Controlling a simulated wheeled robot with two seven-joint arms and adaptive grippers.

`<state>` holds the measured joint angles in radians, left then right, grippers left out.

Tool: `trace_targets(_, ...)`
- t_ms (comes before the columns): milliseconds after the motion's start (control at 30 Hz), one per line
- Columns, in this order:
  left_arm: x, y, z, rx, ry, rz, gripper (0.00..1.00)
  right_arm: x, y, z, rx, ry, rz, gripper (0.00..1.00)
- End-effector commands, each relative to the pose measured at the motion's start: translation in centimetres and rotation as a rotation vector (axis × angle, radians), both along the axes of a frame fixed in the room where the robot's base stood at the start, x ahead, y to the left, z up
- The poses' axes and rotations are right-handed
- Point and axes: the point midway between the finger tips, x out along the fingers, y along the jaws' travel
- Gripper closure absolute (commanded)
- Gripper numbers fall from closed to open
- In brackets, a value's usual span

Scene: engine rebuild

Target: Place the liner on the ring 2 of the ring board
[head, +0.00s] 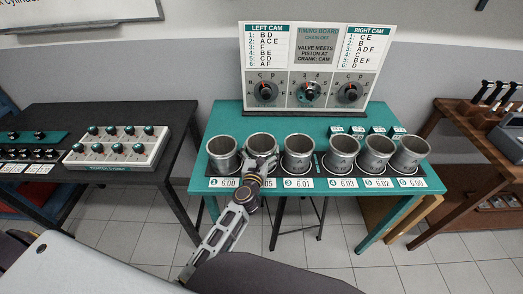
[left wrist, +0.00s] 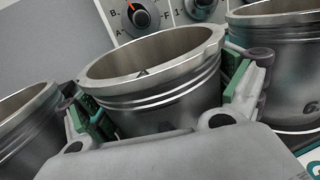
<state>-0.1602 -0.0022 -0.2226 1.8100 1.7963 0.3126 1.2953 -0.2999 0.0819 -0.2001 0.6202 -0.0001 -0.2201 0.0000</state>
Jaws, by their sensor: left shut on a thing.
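The liner (head: 260,144) is a grey metal cylinder, second from the left in a row of several liners on the teal table. My left gripper (head: 259,165) is shut on it from the front. In the left wrist view the liner (left wrist: 150,85) stands between the two green-padded fingers (left wrist: 162,105), with a small dark mark on its rim. It looks about upright; whether its base touches the board (head: 205,183) is hidden by my gripper. The label below it reads 6.05, its number partly covered. My right gripper is not in view.
Neighbouring liners stand close on the left (head: 222,154) and right (head: 298,153). Behind stands the timing board (head: 316,65) with dials. Small green-topped blocks (head: 377,131) lie at the back right. A dark table with a knobbed box (head: 118,147) is at left.

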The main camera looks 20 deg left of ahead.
Motion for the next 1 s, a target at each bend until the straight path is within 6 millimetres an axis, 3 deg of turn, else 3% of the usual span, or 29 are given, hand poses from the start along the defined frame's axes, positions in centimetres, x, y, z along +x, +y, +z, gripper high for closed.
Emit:
trace_targets(167, 0.0, 0.0, -0.2, 0.0, -0.002, 0.0, 0.44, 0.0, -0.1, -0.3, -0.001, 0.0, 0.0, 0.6)
trace_targets(200, 0.0, 0.0, -0.3, 0.0, 0.0, 0.0, 0.03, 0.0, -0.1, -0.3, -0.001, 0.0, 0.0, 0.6)
trace_targets(233, 0.0, 0.0, -0.3, 0.0, 0.0, 0.0, 0.0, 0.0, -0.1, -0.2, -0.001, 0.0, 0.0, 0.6)
trace_targets(800, 0.0, 0.0, 0.1, 0.0, 0.0, 0.0, 0.0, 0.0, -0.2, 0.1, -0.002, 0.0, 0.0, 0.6)
trace_targets(1000, -1.3, -0.1, -0.1, 0.0, 0.001, 0.0, 0.0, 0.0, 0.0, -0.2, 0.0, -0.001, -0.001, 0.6)
